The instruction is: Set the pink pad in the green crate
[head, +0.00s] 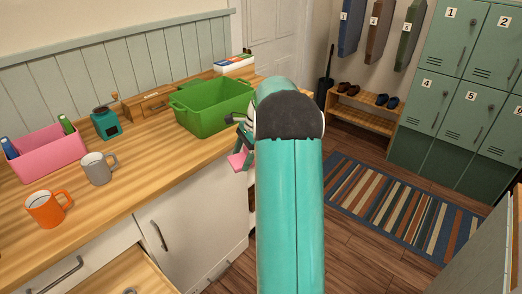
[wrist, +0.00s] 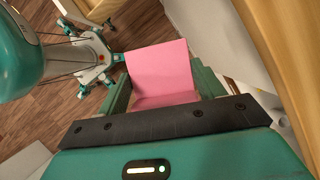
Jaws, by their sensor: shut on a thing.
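The pink pad (head: 239,160) is held in my gripper (head: 243,147), just off the counter's front edge in the head view. In the wrist view the pink pad (wrist: 161,72) sits between the green fingers of my gripper (wrist: 160,88), which is shut on it. The green crate (head: 213,107) stands on the counter, open at the top, to the left of and behind my gripper. The pad is outside the crate.
On the wooden counter (head: 130,165) stand a pink bin (head: 48,155), a teal grinder (head: 106,124), a grey mug (head: 97,169) and an orange mug (head: 46,209). An open drawer (head: 112,278) juts out at lower left. A striped rug (head: 395,205) lies on the floor at right.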

